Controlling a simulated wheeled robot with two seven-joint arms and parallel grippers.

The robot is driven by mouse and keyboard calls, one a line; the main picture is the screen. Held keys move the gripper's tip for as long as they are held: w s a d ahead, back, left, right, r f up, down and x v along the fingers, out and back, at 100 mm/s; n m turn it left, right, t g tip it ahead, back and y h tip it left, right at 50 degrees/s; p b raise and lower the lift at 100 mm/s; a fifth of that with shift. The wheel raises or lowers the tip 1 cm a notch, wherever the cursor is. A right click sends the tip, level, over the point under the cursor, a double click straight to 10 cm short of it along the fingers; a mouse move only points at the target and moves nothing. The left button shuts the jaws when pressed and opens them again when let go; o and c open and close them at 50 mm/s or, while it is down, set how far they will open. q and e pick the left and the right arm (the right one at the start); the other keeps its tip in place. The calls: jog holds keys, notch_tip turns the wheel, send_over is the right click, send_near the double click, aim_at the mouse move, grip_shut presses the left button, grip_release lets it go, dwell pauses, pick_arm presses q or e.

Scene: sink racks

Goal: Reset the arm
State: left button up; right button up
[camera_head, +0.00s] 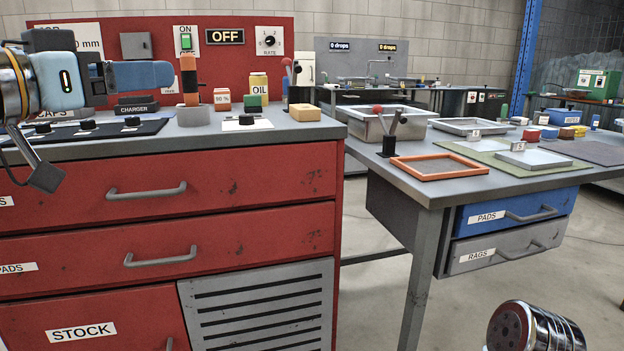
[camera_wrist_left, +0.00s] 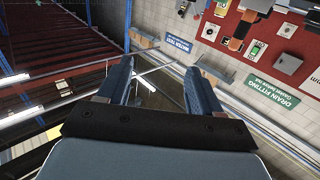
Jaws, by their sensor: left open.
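My left gripper (camera_head: 166,75) is at the upper left in the head view, raised over the red cabinet's top. Its blue fingers point right, in front of the red back panel. In the left wrist view its two fingers (camera_wrist_left: 158,78) are spread apart with nothing between them. My left arm comes in from the left edge. A metal cylindrical part of my own body shows at the bottom right of the head view. My right gripper does not show.
The red cabinet (camera_head: 225,160) carries an orange-and-black handled tool (camera_head: 190,80), an oil can (camera_head: 259,86) and a yellow block (camera_head: 305,112). A metal table (camera_head: 420,185) on the right holds a basin (camera_head: 375,123) and an orange frame (camera_head: 438,167). Floor is open in front.

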pick_arm(q)
jog(key=w+d+f+n+g+y+p, duration=0.1)
jog(key=w+f+g, duration=0.1)
jog(key=w+f, duration=0.65)
jog(key=w+d+f+n+g+y, duration=0.15)
jog(key=w+f, duration=0.25)
jog(key=f, duration=0.9)
jog(key=w+d+f+n+g+y+p, duration=0.1)
jog(key=w+f+n+g, duration=0.1)
jog(key=w+f, duration=0.65)
jog(key=s+d+f+n+g, duration=0.1)
jog(key=s+f, duration=0.2)
jog(key=f, duration=0.9)
jog(key=s+f+g, duration=0.2)
jog(key=f, duration=1)
jog(key=s+d+f+n+g+p, duration=0.1)
jog(key=s+d+f+g, duration=0.1)
jog(key=s+f, duration=1)
jog(key=s+d+f+n+g+p, duration=0.1)
jog(key=s+f+g, duration=0.3)
jog(key=s+f, duration=0.8)
jog(key=shift+s+d+f+y+p, duration=0.25)
jog(key=shift+s+d+y, duration=0.2)
jog(key=shift+d, duration=0.25)
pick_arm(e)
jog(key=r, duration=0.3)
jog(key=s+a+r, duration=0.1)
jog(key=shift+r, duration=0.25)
